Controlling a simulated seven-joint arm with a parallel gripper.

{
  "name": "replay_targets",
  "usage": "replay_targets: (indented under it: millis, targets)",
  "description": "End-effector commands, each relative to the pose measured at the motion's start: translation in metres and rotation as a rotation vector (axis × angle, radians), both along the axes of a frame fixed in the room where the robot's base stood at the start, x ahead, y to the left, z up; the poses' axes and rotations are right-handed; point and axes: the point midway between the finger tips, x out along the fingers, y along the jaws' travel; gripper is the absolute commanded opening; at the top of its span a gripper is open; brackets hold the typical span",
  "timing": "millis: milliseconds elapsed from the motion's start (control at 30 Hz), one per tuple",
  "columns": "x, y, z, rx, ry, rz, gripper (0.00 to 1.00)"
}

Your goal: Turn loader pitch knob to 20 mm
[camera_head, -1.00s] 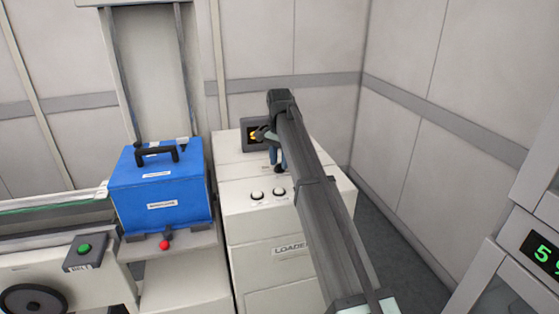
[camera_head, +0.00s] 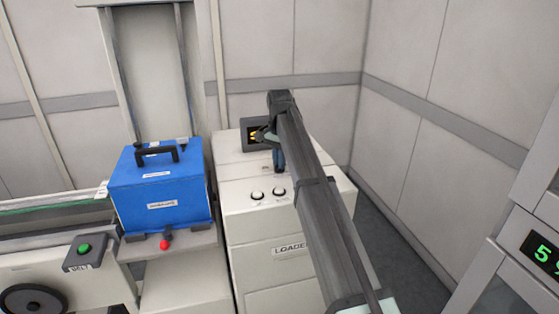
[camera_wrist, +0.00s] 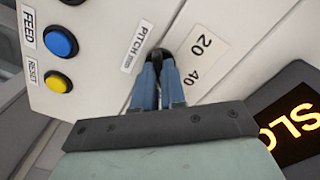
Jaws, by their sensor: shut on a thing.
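The loader pitch knob (camera_wrist: 158,54) is a small black knob on the loader's pale top, beside a "PITCH mm" label (camera_wrist: 136,47). A plate marked 20 and 40 (camera_wrist: 202,52) lies on its other side. My gripper (camera_wrist: 158,66) is shut on the knob with its blue fingers, which hide most of it, so I cannot read the setting. In the head view my gripper (camera_head: 279,165) points down at the loader (camera_head: 240,225) top, and the knob is hidden there behind the fingers.
A display with orange characters (camera_wrist: 294,119) stands close to my gripper. Blue (camera_wrist: 60,41) and yellow (camera_wrist: 57,82) buttons, labelled FEED and RESET, sit on the same top. A blue box (camera_head: 162,190) with a black handle stands left of the loader. Walls close off the back and right.

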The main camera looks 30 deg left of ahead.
Motion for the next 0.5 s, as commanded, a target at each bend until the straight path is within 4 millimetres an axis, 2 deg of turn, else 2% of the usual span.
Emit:
replay_targets:
  millis: [267, 500]
  targets:
    - [0.0000, 0.0001, 0.0002, 0.000, 0.000, 0.053, 0.00]
    - [0.0000, 0.0002, 0.0003, 0.000, 0.000, 0.208, 0.00]
